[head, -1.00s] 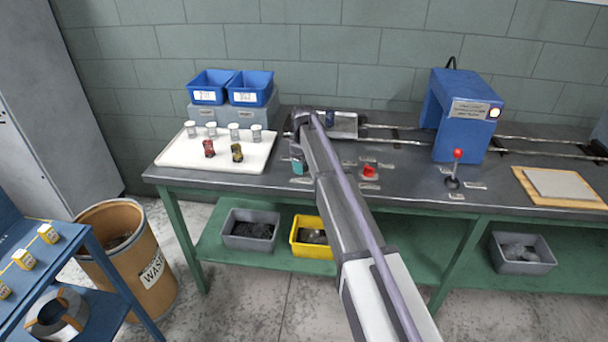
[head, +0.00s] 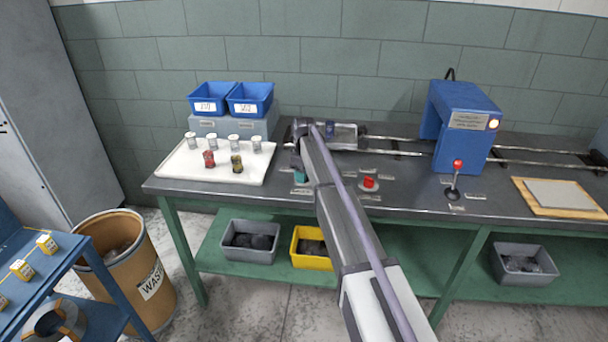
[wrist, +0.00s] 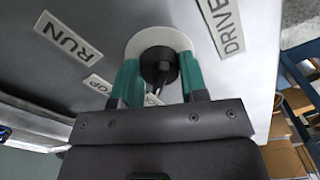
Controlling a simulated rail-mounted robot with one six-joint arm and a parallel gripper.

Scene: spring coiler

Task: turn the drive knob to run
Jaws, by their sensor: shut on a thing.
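The drive knob (wrist: 158,65) is a round black knob on a pale disc (wrist: 160,38) in the wrist view. My gripper (wrist: 157,75) is shut on it, with one teal finger at each side. A "RUN" label (wrist: 68,38) lies to the upper left of the knob and a "DRIVE" label (wrist: 222,22) to the right. A smaller label (wrist: 98,83) ending in "OP" is at the left, and another (wrist: 152,100) is partly hidden between the fingers.
A white tray (head: 180,172) with small containers is at the left.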

